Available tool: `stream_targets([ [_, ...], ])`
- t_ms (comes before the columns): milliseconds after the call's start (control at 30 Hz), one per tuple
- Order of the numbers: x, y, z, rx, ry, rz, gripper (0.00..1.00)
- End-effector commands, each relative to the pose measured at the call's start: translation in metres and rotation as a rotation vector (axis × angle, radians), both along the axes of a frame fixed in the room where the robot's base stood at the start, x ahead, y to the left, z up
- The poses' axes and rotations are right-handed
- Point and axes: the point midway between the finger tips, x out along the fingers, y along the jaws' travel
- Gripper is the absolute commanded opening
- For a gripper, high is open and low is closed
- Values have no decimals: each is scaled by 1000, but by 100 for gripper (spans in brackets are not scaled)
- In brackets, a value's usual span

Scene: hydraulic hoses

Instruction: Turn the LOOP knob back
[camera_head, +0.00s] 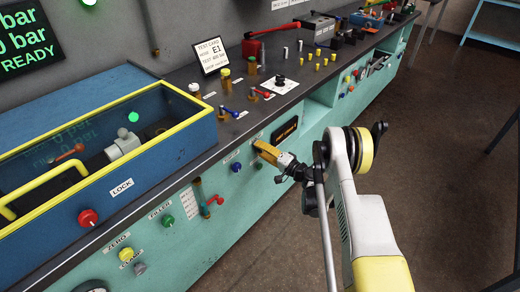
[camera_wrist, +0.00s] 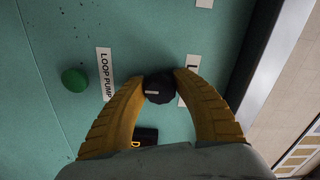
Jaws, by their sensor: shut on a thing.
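A round black knob (camera_wrist: 158,87) with a short white mark sits on the teal front panel in the wrist view. The mark points toward the left of that picture. My gripper (camera_wrist: 161,79) has its yellow ribbed fingers on either side of the knob, shut on it. A label (camera_wrist: 187,82) beside the knob is mostly covered by the right finger; only an "L" shows. In the head view my gripper (camera_head: 262,147) is against the panel and hides the knob.
A green button (camera_wrist: 74,80) and a "LOOP PUMP" label (camera_wrist: 105,74) are left of the fingers. A dark display (camera_wrist: 146,137) lies between the fingers, near the palm; it also shows in the head view (camera_head: 285,130). A blue button (camera_head: 236,166) is left of my gripper. The counter edge overhangs above.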

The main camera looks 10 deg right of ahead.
Motion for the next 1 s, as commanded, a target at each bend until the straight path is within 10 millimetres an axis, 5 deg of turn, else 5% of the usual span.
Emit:
stream_targets([
  [333,1,0,1,0,-2,-1,5],
  [367,1,0,1,0,-2,-1,44],
  [400,1,0,1,0,-2,-1,56],
  [1000,0,0,0,43,31,0,58],
])
